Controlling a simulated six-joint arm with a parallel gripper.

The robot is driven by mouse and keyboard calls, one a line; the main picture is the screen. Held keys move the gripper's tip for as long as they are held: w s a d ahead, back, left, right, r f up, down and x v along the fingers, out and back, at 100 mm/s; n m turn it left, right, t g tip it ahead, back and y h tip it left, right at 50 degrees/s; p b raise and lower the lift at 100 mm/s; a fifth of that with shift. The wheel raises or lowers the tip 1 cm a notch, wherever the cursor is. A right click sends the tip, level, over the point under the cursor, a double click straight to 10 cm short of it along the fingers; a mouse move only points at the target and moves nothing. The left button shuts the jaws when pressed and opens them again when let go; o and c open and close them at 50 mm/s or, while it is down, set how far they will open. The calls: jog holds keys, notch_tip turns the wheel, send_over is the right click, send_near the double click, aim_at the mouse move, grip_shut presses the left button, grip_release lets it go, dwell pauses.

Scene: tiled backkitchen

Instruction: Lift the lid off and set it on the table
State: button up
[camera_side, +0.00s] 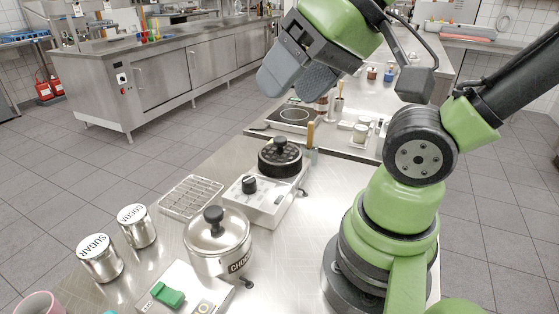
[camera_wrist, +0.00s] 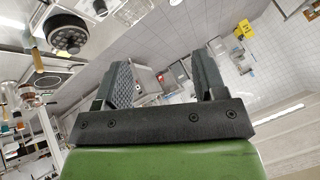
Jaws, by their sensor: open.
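A silver pot (camera_side: 218,252) with lettering starting "CHOC" stands on the steel table (camera_side: 168,262) in the side view. Its silver lid (camera_side: 232,226) with a black knob (camera_side: 213,215) sits on top. Behind it, a round black piece with a black knob (camera_side: 280,150) sits on a white hot plate unit (camera_side: 250,203); I cannot tell whether it is also a lid. The black round piece also shows at the upper left of the wrist view (camera_wrist: 66,34). My gripper (camera_side: 293,80) is open and empty, high above and behind the pot. Its two fingers stand apart in the wrist view (camera_wrist: 162,78).
A wire rack (camera_side: 191,196) lies left of the hot plate. SUGAR (camera_side: 100,258) and COCOA (camera_side: 137,226) tins stand at the left. A device with a green switch (camera_side: 168,294) is in front. A dark-framed tray (camera_side: 293,116) and jars stand farther back.

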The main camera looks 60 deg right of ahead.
jog(key=g+h, duration=0.2)
jog(key=g, duration=0.5)
send_over(280, 139)
jog(key=shift+m, duration=0.3)
jog(key=f, duration=1.2)
jog(key=shift+s+d, duration=0.1)
jog(key=shift+d, duration=0.2)
notch_tip(280, 139, down, 4)
jog(key=shift+d+f, duration=0.1)
jog(key=shift+f, duration=0.1)
jog(key=f, duration=0.5)
jog(key=shift+a+f, duration=0.3)
jog(key=shift+f, duration=0.05)
jog(key=shift+c, duration=0.3)
jog(key=c, duration=1.1)
